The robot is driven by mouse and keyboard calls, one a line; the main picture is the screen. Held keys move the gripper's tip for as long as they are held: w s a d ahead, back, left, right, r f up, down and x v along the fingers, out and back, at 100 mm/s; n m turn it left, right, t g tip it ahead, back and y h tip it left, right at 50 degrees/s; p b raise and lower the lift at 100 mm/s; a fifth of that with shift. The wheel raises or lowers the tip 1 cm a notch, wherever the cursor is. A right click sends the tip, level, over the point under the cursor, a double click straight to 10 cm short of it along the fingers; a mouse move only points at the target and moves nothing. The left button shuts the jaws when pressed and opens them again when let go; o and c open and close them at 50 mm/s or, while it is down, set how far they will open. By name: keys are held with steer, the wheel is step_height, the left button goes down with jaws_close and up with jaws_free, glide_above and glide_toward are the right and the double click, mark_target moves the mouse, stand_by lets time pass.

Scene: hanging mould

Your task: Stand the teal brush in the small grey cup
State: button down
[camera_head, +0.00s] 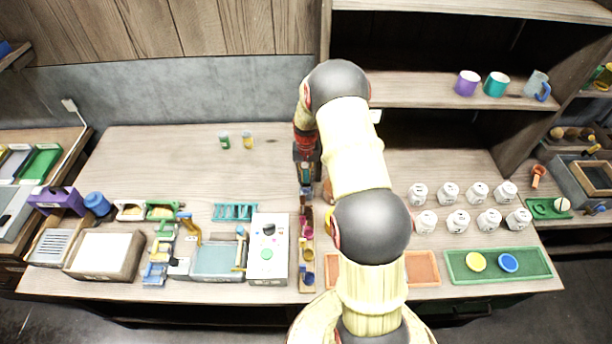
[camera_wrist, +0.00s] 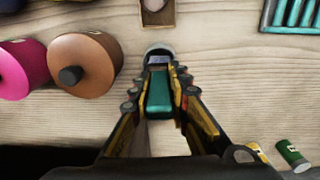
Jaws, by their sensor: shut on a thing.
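The teal brush (camera_wrist: 159,95) is between the two fingers of my gripper (camera_wrist: 159,98) in the wrist view. My gripper is shut on it, and its teal handle faces the camera. In the head view my gripper (camera_head: 306,172) is above the middle of the table, and a little teal shows there. A pale grey round rim (camera_wrist: 158,47), seemingly the small grey cup, shows just beyond the fingertips. A dark bluish part lies within or over this rim; I cannot tell whether the brush is inside the cup or above it.
Pink (camera_wrist: 22,70) and copper (camera_wrist: 84,65) round knobbed objects stand close left of the fingers. A teal rack (camera_wrist: 292,14) lies at upper right; green (camera_wrist: 291,155) and yellow (camera_wrist: 257,152) jars at lower right. A wooden holder (camera_head: 307,284) stands nearer my body.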

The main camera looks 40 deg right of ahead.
steer(key=shift+f, duration=0.55)
steer(key=c, duration=1.6)
jaws_free()
step_height(320, 180, up, 12)
